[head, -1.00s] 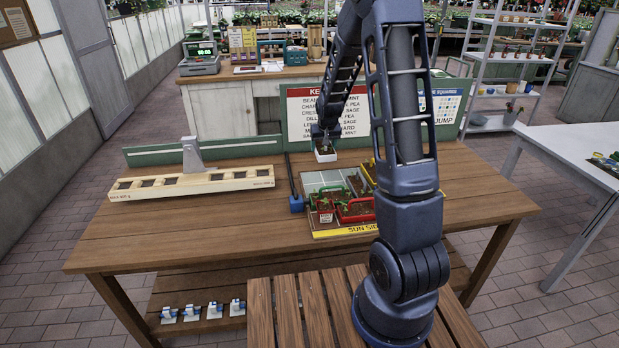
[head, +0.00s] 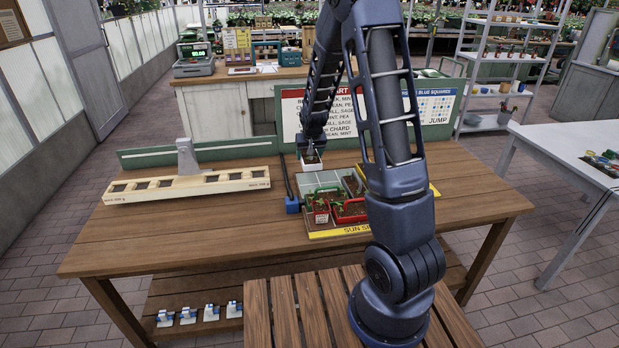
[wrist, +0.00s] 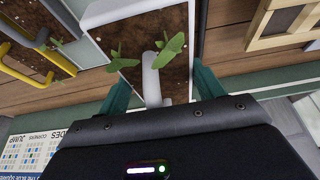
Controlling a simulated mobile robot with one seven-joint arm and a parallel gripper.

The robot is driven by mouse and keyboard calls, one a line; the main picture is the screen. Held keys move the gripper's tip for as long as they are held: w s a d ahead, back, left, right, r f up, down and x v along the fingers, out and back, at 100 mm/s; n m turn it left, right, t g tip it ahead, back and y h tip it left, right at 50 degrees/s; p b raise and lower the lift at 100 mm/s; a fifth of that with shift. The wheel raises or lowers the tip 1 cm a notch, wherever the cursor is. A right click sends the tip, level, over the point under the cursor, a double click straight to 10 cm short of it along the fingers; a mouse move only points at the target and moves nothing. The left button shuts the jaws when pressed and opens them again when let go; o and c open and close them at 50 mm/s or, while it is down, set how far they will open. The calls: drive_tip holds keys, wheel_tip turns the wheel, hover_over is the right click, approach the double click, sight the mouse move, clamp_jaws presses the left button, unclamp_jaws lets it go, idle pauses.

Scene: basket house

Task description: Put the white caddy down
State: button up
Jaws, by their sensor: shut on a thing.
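The white caddy (head: 312,166) hangs at the end of my arm, above the back left part of the board on the table. It holds dark soil and small green seedlings. In the wrist view the caddy (wrist: 181,20) fills the top middle, with its white handle between the green fingers of my gripper (wrist: 152,88). My gripper (head: 311,150) is shut on the handle in the head view. The board (head: 311,184) has grey squares and a yellow "SUN SIDE" edge. Whether the caddy's underside touches the board cannot be told.
A wooden balance-like rack (head: 187,184) lies left. The table's front left (head: 150,240) is clear.

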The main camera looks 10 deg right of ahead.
wheel_tip(320, 180, down, 11)
drive_tip(key=shift+r, duration=0.2)
idle(0.4)
drive_tip(key=shift+f, duration=0.6)
drive_tip(key=o, duration=1.1)
drive_tip(key=shift+o, duration=0.2)
